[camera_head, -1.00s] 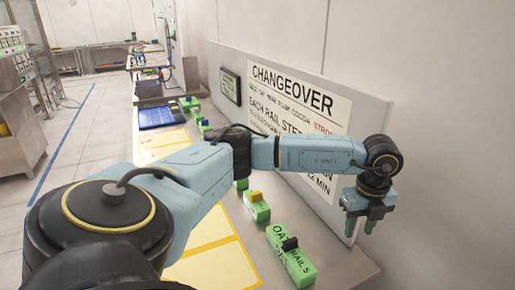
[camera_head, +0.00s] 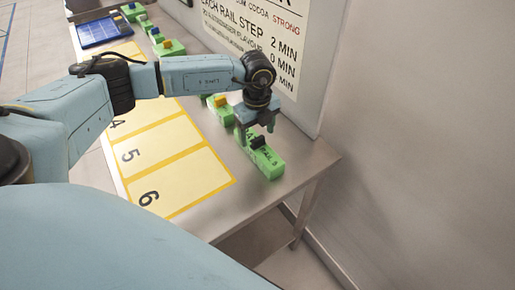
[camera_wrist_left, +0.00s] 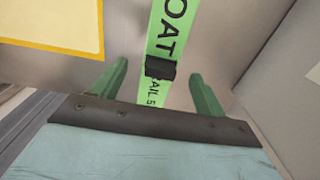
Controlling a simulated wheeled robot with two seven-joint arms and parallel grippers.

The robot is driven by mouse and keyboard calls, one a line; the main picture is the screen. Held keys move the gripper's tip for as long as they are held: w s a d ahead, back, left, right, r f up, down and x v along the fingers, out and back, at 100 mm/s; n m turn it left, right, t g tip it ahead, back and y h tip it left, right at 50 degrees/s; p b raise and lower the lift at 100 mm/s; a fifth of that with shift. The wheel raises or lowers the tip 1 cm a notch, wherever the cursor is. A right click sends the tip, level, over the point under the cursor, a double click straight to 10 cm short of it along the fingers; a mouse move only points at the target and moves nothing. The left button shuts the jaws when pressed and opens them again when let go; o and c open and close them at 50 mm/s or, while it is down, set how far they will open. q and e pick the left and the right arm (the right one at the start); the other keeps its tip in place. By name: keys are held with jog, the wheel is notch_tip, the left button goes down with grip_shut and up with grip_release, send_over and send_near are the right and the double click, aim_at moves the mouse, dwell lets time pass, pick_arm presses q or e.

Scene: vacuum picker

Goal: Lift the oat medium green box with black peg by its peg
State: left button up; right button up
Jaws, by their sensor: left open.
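The oat green box (camera_head: 266,163) lies on the metal table near its right end, with a black peg (camera_head: 258,142) standing on its top. My left gripper (camera_head: 256,132) is pointed down over this box, open, with its green fingers near the peg. In the left wrist view the box (camera_wrist_left: 168,32) reads OAT and RAIL 5, and the peg (camera_wrist_left: 160,68) appears between the two spread fingers with gaps at both sides. The exact height of the fingertips against the peg is hard to tell. My right gripper is not in view.
More green boxes line the wall side. Yellow numbered mats (camera_head: 185,181) lie in front. A sign board (camera_head: 258,33) and wall stand close behind; the table's right edge is near.

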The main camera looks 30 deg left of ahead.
aim_at(258, 147)
pick_arm(q)
jog(key=shift+d+f, duration=0.2)
jog(key=shift+f, duration=2.45)
jog(key=c, duration=1.1)
